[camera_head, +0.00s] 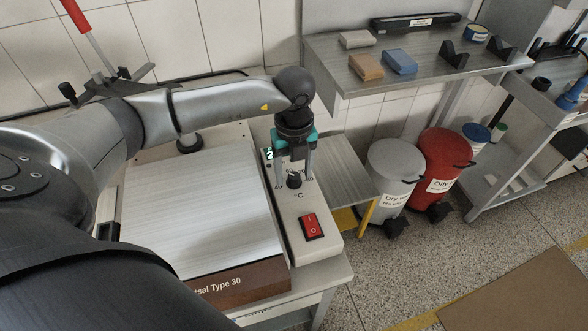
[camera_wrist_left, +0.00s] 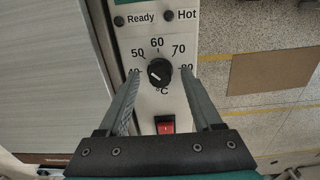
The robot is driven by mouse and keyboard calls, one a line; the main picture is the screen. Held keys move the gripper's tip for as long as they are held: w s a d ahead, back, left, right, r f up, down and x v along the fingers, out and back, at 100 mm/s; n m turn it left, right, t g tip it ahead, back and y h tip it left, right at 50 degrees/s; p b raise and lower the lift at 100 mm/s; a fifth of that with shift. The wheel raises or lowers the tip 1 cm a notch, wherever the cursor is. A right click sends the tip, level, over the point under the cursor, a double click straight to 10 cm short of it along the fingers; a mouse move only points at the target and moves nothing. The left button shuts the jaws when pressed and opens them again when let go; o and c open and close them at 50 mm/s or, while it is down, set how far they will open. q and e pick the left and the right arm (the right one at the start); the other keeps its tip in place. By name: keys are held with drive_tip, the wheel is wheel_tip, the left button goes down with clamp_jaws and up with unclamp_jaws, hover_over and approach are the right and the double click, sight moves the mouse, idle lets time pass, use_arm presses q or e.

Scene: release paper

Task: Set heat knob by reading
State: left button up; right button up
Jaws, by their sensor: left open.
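The black heat knob (camera_head: 294,181) is on the pale control panel (camera_head: 318,247) beside the heating plate. In the left wrist view the knob (camera_wrist_left: 159,72) sits inside a dial marked 50, 60, 70 and 80, with a partly covered mark at left. A small white mark shows on the knob's left side; its exact setting is unclear. My left gripper (camera_head: 293,183) is open over the panel, with its fingers on either side of the knob (camera_wrist_left: 158,100), apparently not touching it. A green digit display (camera_head: 269,155) is mostly hidden by the gripper. My right gripper is out of view.
A red power switch (camera_head: 310,226) is in front of the knob. Ready and Hot lamps (camera_wrist_left: 168,15) look dark. The plate (camera_head: 195,215) lies left of the panel. A shelf (camera_head: 430,72) with blocks and two bins (camera_head: 440,160) stand at right.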

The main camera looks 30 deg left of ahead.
sight(294, 176)
use_arm(q)
wheel_tip(294, 176, up, 15)
drive_tip(key=p, duration=0.1)
drive_tip(key=shift+r, duration=0.15)
idle(0.7)
